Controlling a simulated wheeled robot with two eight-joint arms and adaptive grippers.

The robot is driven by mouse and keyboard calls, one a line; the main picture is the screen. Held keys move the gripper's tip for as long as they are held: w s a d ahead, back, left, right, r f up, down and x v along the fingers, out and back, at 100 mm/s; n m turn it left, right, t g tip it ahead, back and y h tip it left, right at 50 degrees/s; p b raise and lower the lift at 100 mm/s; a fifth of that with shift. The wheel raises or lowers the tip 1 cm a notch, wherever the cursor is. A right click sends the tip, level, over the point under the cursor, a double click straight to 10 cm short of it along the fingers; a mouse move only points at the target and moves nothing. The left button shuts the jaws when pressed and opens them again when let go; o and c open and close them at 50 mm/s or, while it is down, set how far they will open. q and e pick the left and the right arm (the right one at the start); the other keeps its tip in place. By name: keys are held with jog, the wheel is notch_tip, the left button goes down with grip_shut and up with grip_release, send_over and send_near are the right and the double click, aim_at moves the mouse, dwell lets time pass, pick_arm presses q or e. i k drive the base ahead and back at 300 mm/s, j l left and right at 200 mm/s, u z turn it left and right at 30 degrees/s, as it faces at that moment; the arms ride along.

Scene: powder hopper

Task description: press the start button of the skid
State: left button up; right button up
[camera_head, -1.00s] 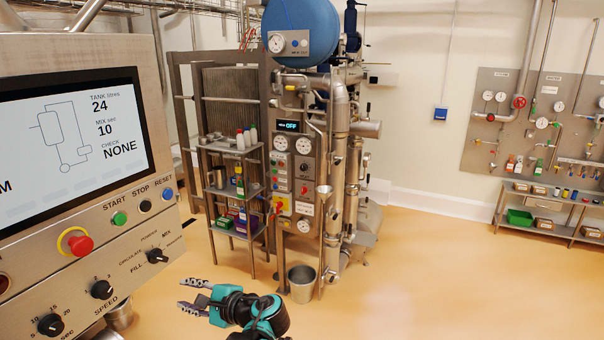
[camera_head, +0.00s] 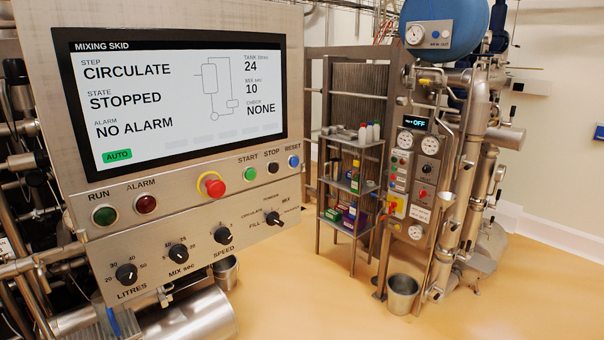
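The mixing skid's control panel (camera_head: 180,225) fills the left of the head view. Its green start button (camera_head: 250,174) sits below the screen, left of the black stop button (camera_head: 273,168) and the blue reset button (camera_head: 294,161). The screen (camera_head: 178,95) reads CIRCULATE, STOPPED, NO ALARM and AUTO, with tank 24 litres, mix 10 sec and check NONE. Neither of my grippers shows in the view, and nothing covers the start button.
A red emergency stop (camera_head: 212,185) with a yellow collar stands out from the panel left of start. Selector knobs sit below it. A shelf rack (camera_head: 345,225), a second machine with a blue tank and a metal bucket (camera_head: 402,293) stand to the right. The floor (camera_head: 520,285) there is clear.

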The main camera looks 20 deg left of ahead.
aim_at(250, 175)
jog(key=u, duration=1.35)
